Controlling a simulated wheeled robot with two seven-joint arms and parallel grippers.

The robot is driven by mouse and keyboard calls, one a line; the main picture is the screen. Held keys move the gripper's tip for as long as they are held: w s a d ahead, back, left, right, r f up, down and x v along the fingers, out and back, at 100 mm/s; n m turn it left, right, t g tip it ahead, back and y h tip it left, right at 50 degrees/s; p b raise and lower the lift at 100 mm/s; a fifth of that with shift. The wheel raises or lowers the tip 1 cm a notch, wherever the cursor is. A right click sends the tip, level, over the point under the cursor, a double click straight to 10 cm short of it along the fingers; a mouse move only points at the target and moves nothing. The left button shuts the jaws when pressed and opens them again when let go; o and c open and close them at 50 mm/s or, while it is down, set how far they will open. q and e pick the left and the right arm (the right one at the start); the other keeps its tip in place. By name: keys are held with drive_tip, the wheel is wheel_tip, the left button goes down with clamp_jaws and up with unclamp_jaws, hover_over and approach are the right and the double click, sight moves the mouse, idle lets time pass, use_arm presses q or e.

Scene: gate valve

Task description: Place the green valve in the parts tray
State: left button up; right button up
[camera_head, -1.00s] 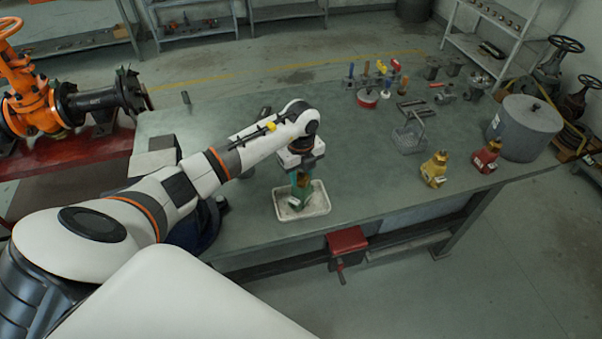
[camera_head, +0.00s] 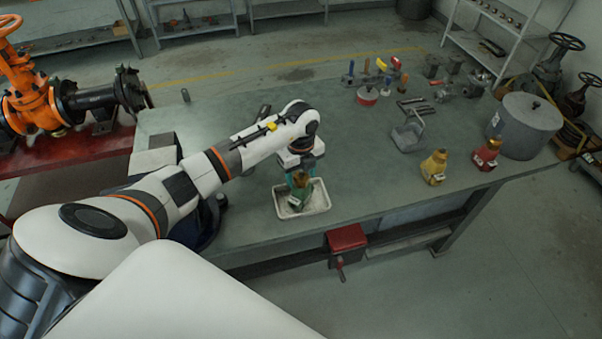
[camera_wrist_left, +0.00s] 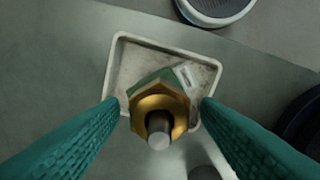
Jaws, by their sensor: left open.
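The green valve (camera_head: 300,193) is in the white parts tray (camera_head: 322,205) on the workbench. In the left wrist view the valve (camera_wrist_left: 150,82) shows its brass hex collar and grey stem facing the camera, with the tray (camera_wrist_left: 117,60) around it. My left gripper (camera_head: 300,178) points down over the tray. In the left wrist view its teal fingers (camera_wrist_left: 160,112) are spread wide, one on each side of the valve, with visible gaps. The gripper partly hides the valve in the head view. My right gripper is not in view.
A yellow valve (camera_head: 434,168) and a red valve (camera_head: 486,155) stand to the right on the bench. A red vise (camera_head: 346,238) sits at the front edge.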

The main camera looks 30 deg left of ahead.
use_arm(q)
wheel_tip(320, 180, up, 11)
drive_tip(key=b, duration=0.3)
drive_tip(key=shift+w+f, duration=0.1)
drive_tip(key=shift+f, duration=0.05)
drive_tip(key=shift+r, duration=0.6)
